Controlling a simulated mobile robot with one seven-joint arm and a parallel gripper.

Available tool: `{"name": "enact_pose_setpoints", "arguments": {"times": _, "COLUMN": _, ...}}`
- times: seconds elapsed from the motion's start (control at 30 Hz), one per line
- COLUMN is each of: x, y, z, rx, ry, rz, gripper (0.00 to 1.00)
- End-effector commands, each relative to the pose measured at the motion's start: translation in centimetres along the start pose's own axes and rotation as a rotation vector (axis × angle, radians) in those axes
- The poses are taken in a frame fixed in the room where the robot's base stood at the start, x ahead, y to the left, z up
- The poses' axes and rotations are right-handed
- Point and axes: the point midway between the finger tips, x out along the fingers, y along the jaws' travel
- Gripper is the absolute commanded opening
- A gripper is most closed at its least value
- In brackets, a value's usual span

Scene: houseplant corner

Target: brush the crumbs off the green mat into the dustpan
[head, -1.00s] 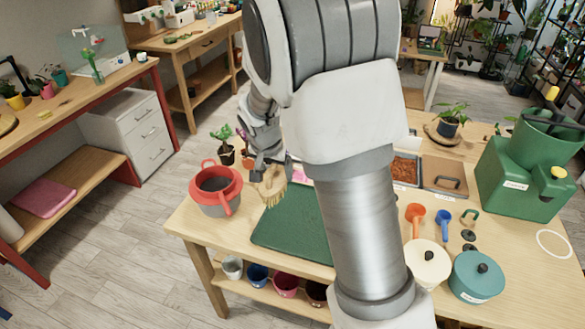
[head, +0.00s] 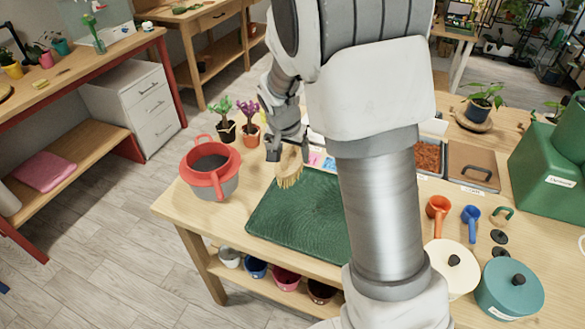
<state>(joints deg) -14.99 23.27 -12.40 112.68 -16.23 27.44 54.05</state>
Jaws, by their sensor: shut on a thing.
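My gripper (head: 287,147) is shut on the brush (head: 289,168), above the far left corner of the green mat. The brush has a wooden back and pale yellow bristles pointing down. I cannot tell if the bristles touch the mat. The green mat (head: 295,222) lies flat on the wooden table, and my arm hides its right part. I cannot make out crumbs on the visible part. I do not see a dustpan; it may be behind my arm.
A grey pot with a red rim (head: 226,167) stands left of the mat, with small potted plants (head: 226,130) behind it. Right of my arm are an orange scoop (head: 438,208), a blue scoop (head: 470,216), a cream lidded pot (head: 447,268) and a teal lidded pot (head: 508,290).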

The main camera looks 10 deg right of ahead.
Motion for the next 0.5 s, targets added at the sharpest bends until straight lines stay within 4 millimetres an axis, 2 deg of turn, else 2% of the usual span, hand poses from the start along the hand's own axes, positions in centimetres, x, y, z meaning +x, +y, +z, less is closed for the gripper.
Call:
{"name": "enact_pose_setpoints", "arguments": {"times": 0.03, "x": 0.8, "y": 0.0, "z": 0.3, "rx": 0.000, "ry": 0.001, "rz": -0.001, "gripper": 0.23}}
{"name": "enact_pose_setpoints", "arguments": {"times": 0.27, "x": 1.5, "y": 0.0, "z": 0.6, "rx": 0.000, "ry": 0.001, "rz": -0.001, "gripper": 0.23}}
{"name": "enact_pose_setpoints", "arguments": {"times": 0.5, "x": 3.5, "y": 0.1, "z": 1.4, "rx": 0.000, "ry": 0.000, "rz": 0.000, "gripper": 0.23}}
